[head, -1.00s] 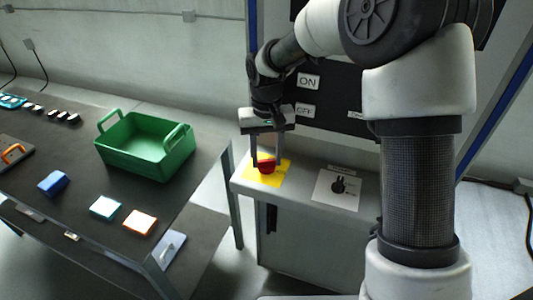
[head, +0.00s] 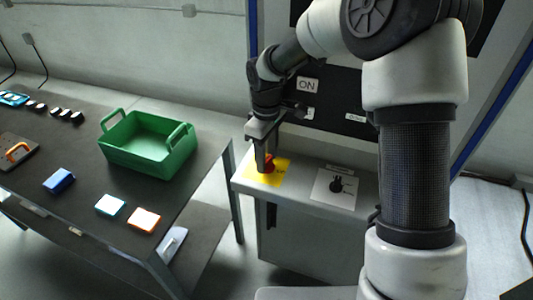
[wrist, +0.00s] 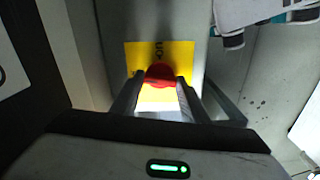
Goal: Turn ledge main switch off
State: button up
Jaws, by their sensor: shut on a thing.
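The red switch knob (head: 268,163) sits on a yellow plate (head: 277,178) on the grey ledge (head: 303,203). My gripper (head: 264,167) reaches down onto it from above and is shut on the knob. In the wrist view the red knob (wrist: 160,76) lies between the two fingers, in front of the yellow plate (wrist: 180,55), which bears a black marking, partly legible as "on". My fingers hide part of the knob in the head view.
A black rotary knob (head: 336,184) on a white plate stands to the right on the same ledge. A dark panel behind has an ON label (head: 307,85). At left, a dark table holds a green crate (head: 135,170), a blue block (head: 59,180) and other small items.

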aim_at(267, 159)
jog(key=shift+r+n, duration=0.1)
jog(key=shift+n, duration=0.8)
jog(key=o, duration=1.1)
jog(key=shift+c, duration=0.2)
notch_tip(267, 159, up, 17)
jog(key=shift+r+p, duration=0.2)
jog(key=shift+p, duration=0.2)
